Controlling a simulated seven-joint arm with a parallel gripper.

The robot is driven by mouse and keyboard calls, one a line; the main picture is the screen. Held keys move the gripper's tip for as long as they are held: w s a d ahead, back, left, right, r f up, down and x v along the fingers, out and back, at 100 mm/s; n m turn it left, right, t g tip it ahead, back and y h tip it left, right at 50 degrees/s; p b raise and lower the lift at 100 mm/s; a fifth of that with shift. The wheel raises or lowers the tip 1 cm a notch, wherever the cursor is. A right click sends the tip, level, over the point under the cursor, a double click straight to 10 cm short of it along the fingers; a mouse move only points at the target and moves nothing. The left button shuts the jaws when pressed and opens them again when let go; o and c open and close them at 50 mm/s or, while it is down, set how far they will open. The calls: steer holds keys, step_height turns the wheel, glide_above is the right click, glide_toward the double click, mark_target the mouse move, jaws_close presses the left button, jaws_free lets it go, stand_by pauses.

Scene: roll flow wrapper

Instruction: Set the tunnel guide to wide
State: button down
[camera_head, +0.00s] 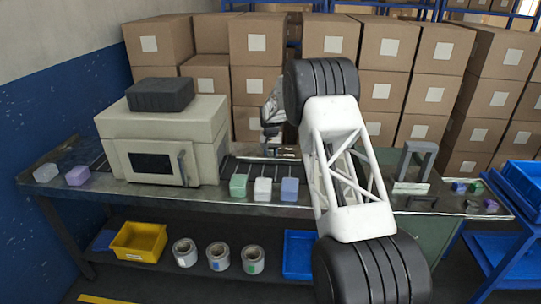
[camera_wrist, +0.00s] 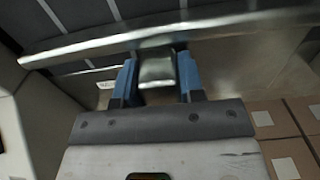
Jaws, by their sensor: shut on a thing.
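In the wrist view, my gripper (camera_wrist: 157,78) has its two blue fingers on either side of a metal tab (camera_wrist: 156,66) and is shut on it. The tab joins a long metal rail (camera_wrist: 235,24) that runs across the top of the view, which looks like the tunnel guide. A small white label (camera_wrist: 106,84) lies left of the fingers; its lettering is too small to read surely. In the head view, my gripper (camera_head: 271,150) is low over the slatted conveyor, right of the beige wrapper housing (camera_head: 165,135); the guide itself cannot be made out there.
Green (camera_head: 238,187), white (camera_head: 262,190) and blue (camera_head: 289,190) blocks stand along the bench front. A grey arch (camera_head: 417,160) stands at the right. Stacked cartons (camera_head: 330,40) fill the back. My arm hides part of the bench.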

steer(key=shift+w, duration=2.05)
steer(key=c, duration=0.7)
jaws_free()
steer(key=shift+r, duration=0.1)
steer(key=shift+r, duration=3.85)
